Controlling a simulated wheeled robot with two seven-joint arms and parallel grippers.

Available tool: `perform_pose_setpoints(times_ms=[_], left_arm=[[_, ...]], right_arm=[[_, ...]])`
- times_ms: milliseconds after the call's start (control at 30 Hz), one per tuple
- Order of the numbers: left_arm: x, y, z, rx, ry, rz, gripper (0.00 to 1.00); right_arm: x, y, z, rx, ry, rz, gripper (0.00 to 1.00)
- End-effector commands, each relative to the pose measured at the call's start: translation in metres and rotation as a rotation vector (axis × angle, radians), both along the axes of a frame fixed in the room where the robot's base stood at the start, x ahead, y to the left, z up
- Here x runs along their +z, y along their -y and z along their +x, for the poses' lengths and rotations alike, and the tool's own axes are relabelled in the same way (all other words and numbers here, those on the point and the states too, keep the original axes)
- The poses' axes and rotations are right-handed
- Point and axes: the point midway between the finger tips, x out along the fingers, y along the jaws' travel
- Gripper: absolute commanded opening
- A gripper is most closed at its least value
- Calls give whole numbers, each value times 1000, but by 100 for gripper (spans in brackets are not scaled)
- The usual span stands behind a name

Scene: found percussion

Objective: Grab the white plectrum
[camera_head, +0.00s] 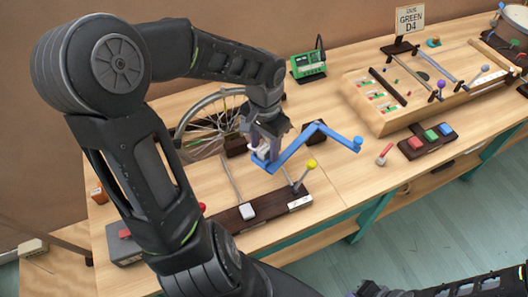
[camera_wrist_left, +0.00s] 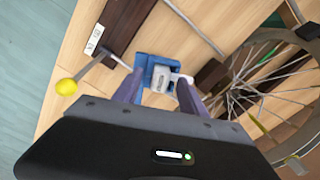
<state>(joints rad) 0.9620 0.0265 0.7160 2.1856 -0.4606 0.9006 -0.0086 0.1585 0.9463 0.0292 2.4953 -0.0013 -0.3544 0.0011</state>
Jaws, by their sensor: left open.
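A small white piece (camera_wrist_left: 161,79), which looks like the white plectrum, sits at a blue holder (camera_wrist_left: 144,68) in the left wrist view. In the head view, white (camera_head: 268,145) shows at the left end of a blue zigzag bar (camera_head: 298,139), partly hidden by my gripper. My left gripper (camera_head: 264,143) is open and points down there. In the left wrist view its two fingers (camera_wrist_left: 156,92) stand to either side of the white piece, with a gap. I cannot tell whether they touch it. Part of my right arm shows at the bottom right; its jaws are not clear.
A spoked wheel (camera_head: 210,122) stands behind my left gripper. A dark bar (camera_head: 240,217) with a yellow-tipped rod (camera_head: 311,164) lies in front. A green device (camera_head: 308,66) and a wooden frame (camera_head: 375,118) are farther back. The table (camera_head: 345,175) is clear right of the dark bar.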

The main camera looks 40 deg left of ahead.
Motion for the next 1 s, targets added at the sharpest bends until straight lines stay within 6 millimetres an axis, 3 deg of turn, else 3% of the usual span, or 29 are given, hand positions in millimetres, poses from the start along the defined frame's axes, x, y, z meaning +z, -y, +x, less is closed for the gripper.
perform_pose_setpoints(times_ms=[500,1000], left_arm=[[1,0,0,1,0,0,48],[1,0,0,1,0,0,7]], right_arm=[[0,0,0,0,0,0,0],[0,0,0,0,0,0,0]])
